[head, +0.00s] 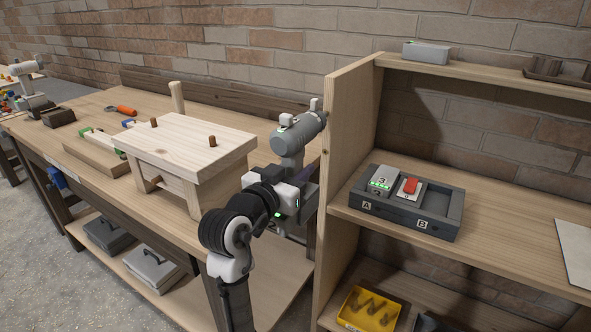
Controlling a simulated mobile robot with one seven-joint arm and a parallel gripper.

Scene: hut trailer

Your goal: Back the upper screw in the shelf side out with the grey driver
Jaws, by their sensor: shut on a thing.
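The left shelf side (350,130) is an upright wooden panel. I see its inner face and front edge.
The workbench (90,128) left of my arm carries a small wooden stool (190,138) and an orange-handled tool (122,109). On the shelf are a dark tray (404,218) marked A and B and, lower, a yellow bin (368,309). A grey box (426,52) stands on top.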

